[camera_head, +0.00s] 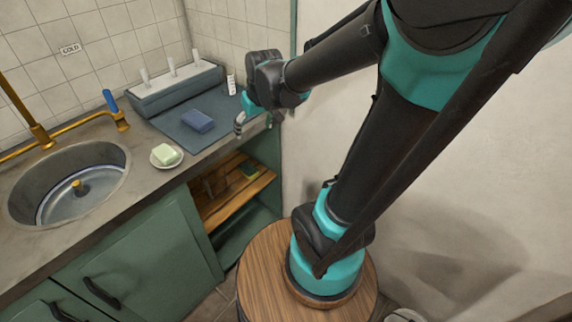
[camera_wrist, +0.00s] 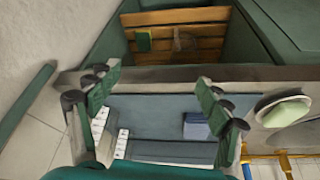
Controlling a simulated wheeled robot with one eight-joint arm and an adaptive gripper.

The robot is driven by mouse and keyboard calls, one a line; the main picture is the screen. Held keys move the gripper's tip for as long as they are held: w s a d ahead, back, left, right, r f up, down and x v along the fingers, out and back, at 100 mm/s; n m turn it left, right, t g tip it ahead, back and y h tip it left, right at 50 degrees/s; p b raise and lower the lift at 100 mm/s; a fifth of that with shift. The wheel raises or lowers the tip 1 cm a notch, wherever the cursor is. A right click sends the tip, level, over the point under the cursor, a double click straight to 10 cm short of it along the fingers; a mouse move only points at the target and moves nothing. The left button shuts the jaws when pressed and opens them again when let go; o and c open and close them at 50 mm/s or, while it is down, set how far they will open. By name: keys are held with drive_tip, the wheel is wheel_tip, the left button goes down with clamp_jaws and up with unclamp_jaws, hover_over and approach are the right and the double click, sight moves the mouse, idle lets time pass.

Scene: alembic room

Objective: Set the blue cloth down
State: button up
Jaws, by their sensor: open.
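The blue cloth (camera_head: 198,121), a small folded block, lies flat on a dark blue-grey mat (camera_head: 182,135) on the counter. My gripper (camera_head: 240,123) is above the counter's front edge at the mat's right end, to the right of the cloth and apart from it. In the wrist view my gripper (camera_wrist: 158,92) has its two fingers spread wide with nothing between the tips.
A grey rack with white pegs (camera_head: 175,88) stands behind the mat. Green soap on a white dish (camera_head: 166,155), a brass tap (camera_head: 122,122) and the sink (camera_head: 70,185) are to the left. Below is an open wooden slatted shelf (camera_head: 225,190) with a green-yellow sponge (camera_head: 250,170).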

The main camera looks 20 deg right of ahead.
drive_tip(key=s+d+f+m, duration=0.1)
drive_tip(key=s+d+f, duration=0.3)
drive_tip(key=s, duration=0.2)
drive_tip(key=s+d+f+m+h, duration=0.1)
drive_tip(key=s+d+f+m, duration=0.1)
drive_tip(key=s+d+f, duration=0.2)
drive_tip(key=s, duration=0.2)
drive_tip(key=shift+s+f, duration=0.3)
drive_tip(key=shift+f, duration=0.1)
